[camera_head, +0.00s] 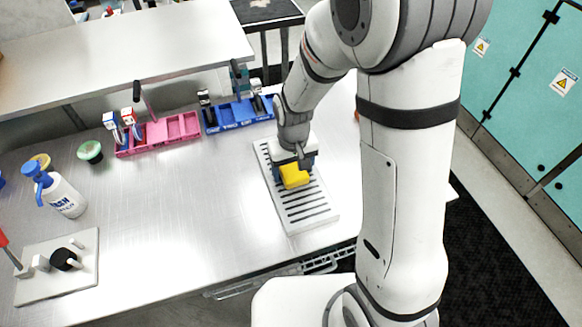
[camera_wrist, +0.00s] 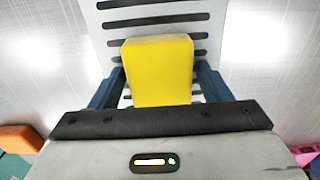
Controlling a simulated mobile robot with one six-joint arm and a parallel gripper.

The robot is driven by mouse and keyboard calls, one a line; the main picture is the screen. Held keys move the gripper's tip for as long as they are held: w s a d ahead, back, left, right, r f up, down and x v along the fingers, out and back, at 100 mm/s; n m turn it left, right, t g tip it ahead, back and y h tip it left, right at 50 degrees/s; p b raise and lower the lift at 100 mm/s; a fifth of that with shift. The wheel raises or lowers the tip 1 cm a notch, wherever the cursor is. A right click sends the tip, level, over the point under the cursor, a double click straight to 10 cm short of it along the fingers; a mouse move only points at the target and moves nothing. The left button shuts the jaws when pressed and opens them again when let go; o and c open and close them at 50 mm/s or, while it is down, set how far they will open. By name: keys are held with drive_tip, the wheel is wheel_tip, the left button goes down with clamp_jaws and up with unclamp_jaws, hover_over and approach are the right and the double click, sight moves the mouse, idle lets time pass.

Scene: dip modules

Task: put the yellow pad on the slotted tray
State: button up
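The yellow pad (camera_head: 294,176) is a small block at the slotted tray (camera_head: 318,220), a pale plate with dark slots. The pad appears to rest on the tray's slotted surface, in its upper half. The pad also shows in the wrist view (camera_wrist: 160,75), with the tray (camera_wrist: 112,22) behind it. My gripper (camera_wrist: 160,85) has its dark blue fingers on both sides of the pad, with narrow gaps, so it looks open around it. In the head view my gripper (camera_head: 293,165) is low over the tray. The pad's underside is hidden.
A pink bin rack (camera_head: 160,134) and a blue bin rack (camera_head: 238,114) stand behind the tray on the left. A wash bottle (camera_head: 62,195), a green-topped item (camera_head: 90,151) and a plate with knobs (camera_head: 60,268) are further left. The table between is clear.

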sight(293, 169)
drive_tip(key=shift+o, duration=0.8)
drive_tip(key=shift+w+r, duration=0.1)
drive_tip(key=shift+r, duration=0.5)
wheel_tip(293, 169, up, 11)
drive_tip(key=s+d+r+m+t, duration=0.1)
drive_tip(key=s+d+r, duration=0.2)
drive_tip(key=s+d, duration=0.3)
drive_tip(key=s+d+r+m+t, duration=0.2)
drive_tip(key=s+d+r, duration=0.2)
drive_tip(key=s, duration=0.3)
drive_tip(key=shift+s+d+b, duration=0.2)
drive_tip(key=shift+d+b, duration=0.15)
drive_tip(key=shift+d, duration=0.55)
drive_tip(key=shift+w, duration=0.1)
drive_tip(key=shift+c, duration=0.2)
